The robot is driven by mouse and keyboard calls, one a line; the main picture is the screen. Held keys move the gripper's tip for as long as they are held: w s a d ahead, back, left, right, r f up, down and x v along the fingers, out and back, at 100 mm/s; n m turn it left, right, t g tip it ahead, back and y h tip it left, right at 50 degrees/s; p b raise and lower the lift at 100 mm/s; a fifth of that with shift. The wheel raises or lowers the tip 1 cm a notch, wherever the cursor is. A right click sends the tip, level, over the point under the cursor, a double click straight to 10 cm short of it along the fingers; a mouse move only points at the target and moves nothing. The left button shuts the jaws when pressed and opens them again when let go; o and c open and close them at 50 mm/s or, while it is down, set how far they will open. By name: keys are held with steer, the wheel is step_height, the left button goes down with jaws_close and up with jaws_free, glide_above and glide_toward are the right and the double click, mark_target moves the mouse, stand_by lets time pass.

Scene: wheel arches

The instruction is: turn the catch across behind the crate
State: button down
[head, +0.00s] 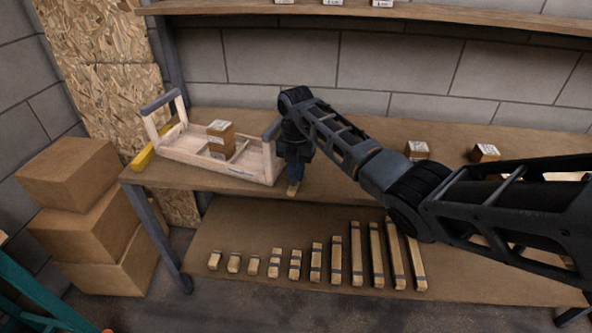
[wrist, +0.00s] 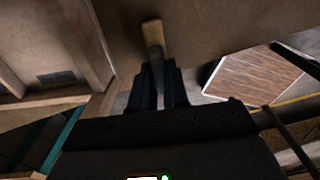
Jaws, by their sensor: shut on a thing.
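The crate (head: 215,165) is a pale wooden open frame with grey-topped end handles, on the upper bench at left. My gripper (head: 293,178) points down just right of the crate, at the bench's front edge. In the wrist view my gripper (wrist: 159,78) is shut on the catch (wrist: 152,32), a short grey bar with a tan wooden end. The tan end of the catch (head: 292,189) shows below my fingers in the head view. Its pivot cannot be made out.
A yellow bar (head: 143,158) lies by the crate's left end. Small boxes (head: 417,150) stand further right on the bench (head: 240,118). Several wooden blocks in rising lengths (head: 355,255) line the lower shelf. Cardboard boxes (head: 75,215) are stacked at left.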

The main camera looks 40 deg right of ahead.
steer(key=shift+n, duration=1.2)
steer(key=c, duration=1.1)
jaws_free()
steer(key=shift+r, duration=0.1)
step_height(320, 180, up, 8)
steer(key=shift+f+b, duration=0.15)
steer(key=shift+b, duration=0.2)
